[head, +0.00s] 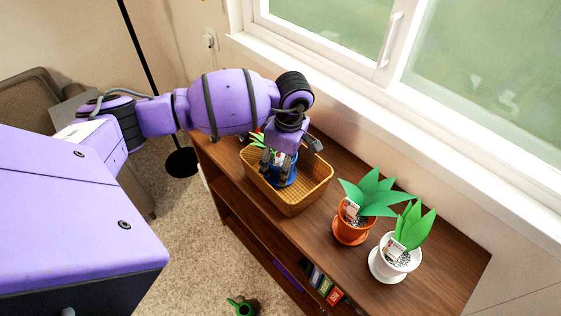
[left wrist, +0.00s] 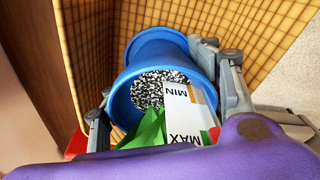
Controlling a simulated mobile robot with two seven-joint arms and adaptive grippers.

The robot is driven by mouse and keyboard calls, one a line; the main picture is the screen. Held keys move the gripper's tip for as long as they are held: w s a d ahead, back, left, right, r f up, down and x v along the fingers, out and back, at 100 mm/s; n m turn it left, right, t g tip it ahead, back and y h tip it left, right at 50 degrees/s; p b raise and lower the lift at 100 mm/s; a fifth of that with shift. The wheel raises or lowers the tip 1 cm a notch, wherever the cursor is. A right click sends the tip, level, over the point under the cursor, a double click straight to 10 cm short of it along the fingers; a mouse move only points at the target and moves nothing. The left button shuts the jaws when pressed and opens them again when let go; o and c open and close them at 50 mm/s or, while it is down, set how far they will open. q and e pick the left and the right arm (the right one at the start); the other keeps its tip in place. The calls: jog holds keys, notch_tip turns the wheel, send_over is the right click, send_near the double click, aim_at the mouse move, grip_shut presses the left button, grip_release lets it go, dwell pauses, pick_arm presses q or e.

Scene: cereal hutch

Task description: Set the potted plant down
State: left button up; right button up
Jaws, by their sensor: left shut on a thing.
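The potted plant in a blue pot (head: 286,177) is inside the wicker basket (head: 297,200) on top of the wooden shelf. My left gripper (head: 276,168) reaches down into the basket and is shut on this pot. In the left wrist view, the fingers are on either side of the blue pot (left wrist: 160,60), with speckled soil, green leaves and a white MIN/MAX tag showing. The basket's woven wall (left wrist: 235,25) surrounds it. I cannot tell whether the pot's base touches the basket floor. My right gripper is not in view.
An orange pot plant (head: 351,226) and a white pot plant (head: 392,262) stand right of the basket on the shelf top (head: 440,275). A window is behind. Books (head: 325,285) sit on a lower shelf. A green item (head: 243,306) lies on the carpet.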

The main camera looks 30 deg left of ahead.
pick_arm(q)
jog(key=o, duration=1.5)
jog(key=shift+w+f, duration=0.1)
jog(key=shift+f, duration=0.05)
jog(key=shift+c, duration=0.2)
notch_tip(320, 180, up, 12)
jog(key=d, duration=0.1)
jog(key=shift+d+r, duration=0.2)
jog(key=shift+d, duration=0.05)
